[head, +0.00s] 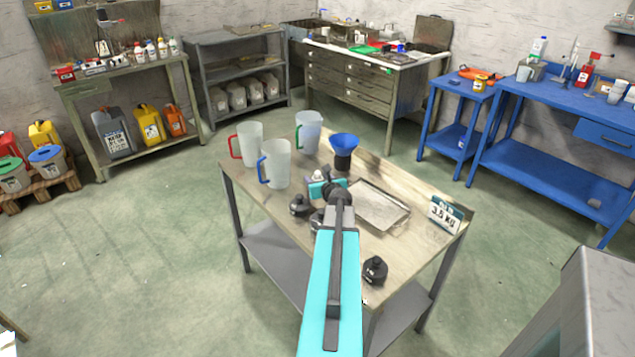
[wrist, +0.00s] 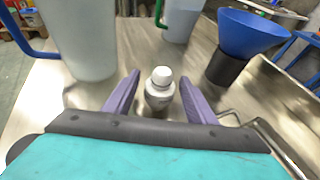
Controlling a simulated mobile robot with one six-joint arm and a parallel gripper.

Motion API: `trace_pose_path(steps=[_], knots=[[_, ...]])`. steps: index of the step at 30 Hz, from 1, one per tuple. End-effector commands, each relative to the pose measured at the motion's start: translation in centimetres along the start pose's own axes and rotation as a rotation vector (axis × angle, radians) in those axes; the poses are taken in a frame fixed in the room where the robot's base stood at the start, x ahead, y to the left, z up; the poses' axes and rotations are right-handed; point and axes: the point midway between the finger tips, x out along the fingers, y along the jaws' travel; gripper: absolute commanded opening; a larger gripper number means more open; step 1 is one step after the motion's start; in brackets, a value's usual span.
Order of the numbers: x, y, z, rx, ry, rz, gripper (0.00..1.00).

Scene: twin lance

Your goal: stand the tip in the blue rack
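I cannot make out a tip or a blue rack in either view. The blue thing near my gripper is a funnel (head: 344,142) on a dark cylindrical base; it shows at the upper right of the wrist view (wrist: 248,35). My gripper (wrist: 160,78) is open, with its purple fingers apart. A small grey bottle with a white cap (wrist: 160,92) shows upright between the fingers, with a gap on each side. I cannot tell how deep between them it stands. In the head view the bottle (head: 318,175) is partly hidden by my gripper.
Several handled jugs (head: 275,165) stand at the table's left and back. A metal tray (head: 374,207) lies to the right, beside a 3.5 kg sign (head: 444,213). Black weights (head: 375,271) stand along the front. A blue bench (head: 540,145) is farther right.

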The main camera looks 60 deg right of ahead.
Motion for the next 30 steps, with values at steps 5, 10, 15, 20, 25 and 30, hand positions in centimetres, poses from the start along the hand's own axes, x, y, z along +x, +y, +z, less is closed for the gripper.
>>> trace_pose_path(steps=[5, 10, 15, 20, 25, 30], knots=[[0.0, 0.0, 0.0, 0.0, 0.0, 0.0, 0.2], [0.0, -0.1, 0.0, 0.0, 0.0, -0.001, 0.07], [-0.1, -0.1, 0.1, 0.0, 0.0, -0.001, 0.07], [-0.3, -0.1, 0.9, -0.001, -0.001, -0.001, 0.07], [-1.0, -0.1, 2.6, -0.001, -0.002, -0.001, 0.07], [-1.9, -0.1, 5.0, 0.0, -0.002, -0.001, 0.07]])
